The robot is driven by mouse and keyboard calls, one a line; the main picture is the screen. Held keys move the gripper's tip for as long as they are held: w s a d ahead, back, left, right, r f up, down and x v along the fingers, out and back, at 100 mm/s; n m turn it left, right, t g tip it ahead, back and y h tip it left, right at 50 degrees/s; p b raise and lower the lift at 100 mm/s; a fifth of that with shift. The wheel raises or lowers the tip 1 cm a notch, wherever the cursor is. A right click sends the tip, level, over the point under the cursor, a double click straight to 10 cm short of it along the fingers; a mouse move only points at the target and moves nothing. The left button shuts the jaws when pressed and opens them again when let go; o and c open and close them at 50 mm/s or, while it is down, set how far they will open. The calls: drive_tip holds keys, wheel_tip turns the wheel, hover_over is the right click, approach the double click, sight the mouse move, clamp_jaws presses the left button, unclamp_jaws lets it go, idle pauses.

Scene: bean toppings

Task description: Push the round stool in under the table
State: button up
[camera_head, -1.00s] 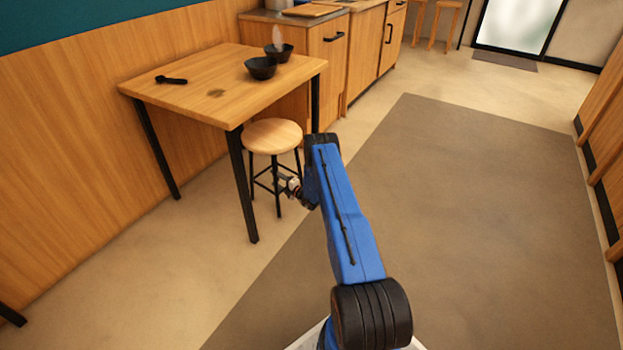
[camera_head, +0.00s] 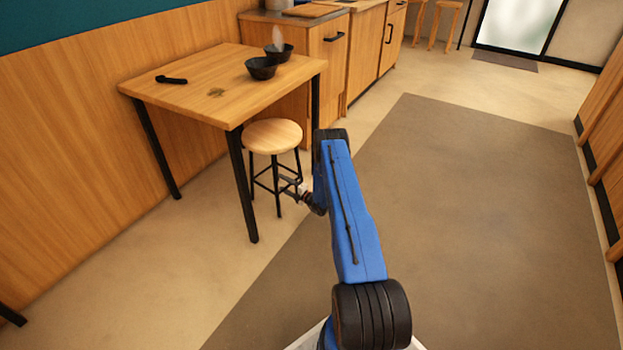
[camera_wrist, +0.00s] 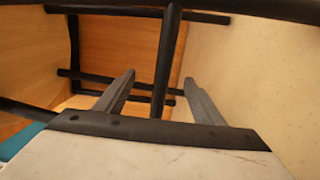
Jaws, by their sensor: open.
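The round stool (camera_head: 272,135) has a pale wooden seat and black legs. It stands at the right side of the wooden table (camera_head: 195,92), with part of its seat reaching under the tabletop edge. My gripper (camera_head: 297,190) is low beside the stool's right legs in the head view, partly hidden by my arm. In the wrist view my gripper (camera_wrist: 160,98) is open, its two fingers apart. A black stool leg (camera_wrist: 165,60) shows between the fingers, with dark crossbars beyond. I cannot tell whether the gripper touches the leg.
Two black bowls (camera_head: 262,68) and a black spoon-like utensil (camera_head: 171,79) lie on the table. A table leg (camera_head: 243,190) stands left of the stool. Wooden cabinets (camera_head: 325,65) stand behind. The grey mat (camera_head: 450,200) at the right is clear.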

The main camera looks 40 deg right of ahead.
drive_tip(key=v, duration=0.6)
idle(0.7)
